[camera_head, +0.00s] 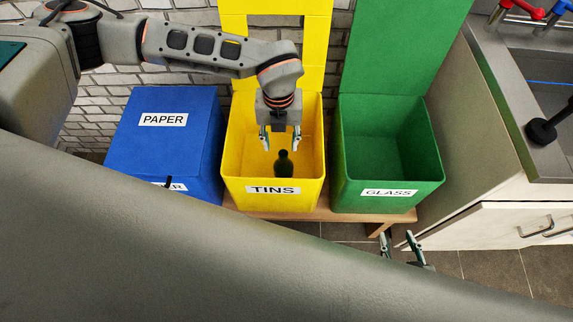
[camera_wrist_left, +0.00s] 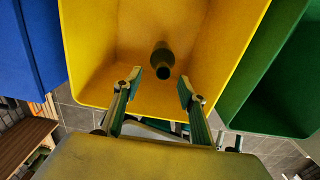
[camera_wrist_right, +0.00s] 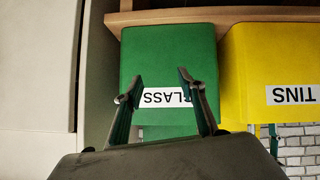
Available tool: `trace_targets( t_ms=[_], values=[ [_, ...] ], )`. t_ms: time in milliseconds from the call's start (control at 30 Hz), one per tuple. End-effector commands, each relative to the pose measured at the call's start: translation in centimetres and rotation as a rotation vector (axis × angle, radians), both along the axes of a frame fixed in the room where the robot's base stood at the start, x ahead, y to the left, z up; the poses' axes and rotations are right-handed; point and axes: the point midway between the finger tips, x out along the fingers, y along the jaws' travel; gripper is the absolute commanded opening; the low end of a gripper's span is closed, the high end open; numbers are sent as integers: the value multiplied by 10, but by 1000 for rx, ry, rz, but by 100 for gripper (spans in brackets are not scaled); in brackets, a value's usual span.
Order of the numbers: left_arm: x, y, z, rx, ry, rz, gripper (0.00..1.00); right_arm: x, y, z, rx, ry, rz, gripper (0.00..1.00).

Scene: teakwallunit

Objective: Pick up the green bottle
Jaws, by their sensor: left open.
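A dark green bottle (camera_head: 284,164) stands inside the yellow TINS bin (camera_head: 240,182). It also shows in the left wrist view (camera_wrist_left: 162,58), neck towards the camera. My left gripper (camera_head: 281,143) is above the bin's inside, open and empty, pointing down. Its fingertips are just above the bottle's neck, apart from it. In the left wrist view the bottle lies beyond and between the two fingers (camera_wrist_left: 161,86). My right gripper (camera_head: 402,240) is low, in front of the green bin; in the right wrist view its fingers (camera_wrist_right: 160,82) are apart with nothing between them.
A blue PAPER bin (camera_head: 165,145) with a closed top stands to the left. A green GLASS bin (camera_head: 388,150), open and empty, stands to the right. All are on a wooden bench (camera_head: 335,214) before a brick wall. A counter with a sink (camera_head: 550,95) is at the right.

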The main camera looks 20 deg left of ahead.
Motion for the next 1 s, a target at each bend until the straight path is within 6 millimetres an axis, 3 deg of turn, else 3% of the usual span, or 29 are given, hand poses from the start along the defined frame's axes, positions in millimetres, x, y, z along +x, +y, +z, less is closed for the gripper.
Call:
trace_targets(
  t_ms=[200,567,833,867,1000],
  values=[
    [0,-1,-22,0,3,0,41,-12,0,-13,-7,27,3,40],
    [1,-7,-68,1,7,1,41,-10,-2,-21,-18,28,4,40],
    [3,-7,-70,0,0,1,41,-5,-3,-14,-19,13,5,40],
    [3,-7,-70,0,1,1,36,-5,-3,-15,-19,13,5,40],
    [3,-7,-70,1,1,1,0,-6,-4,-16,-20,15,4,40]
  ],
)
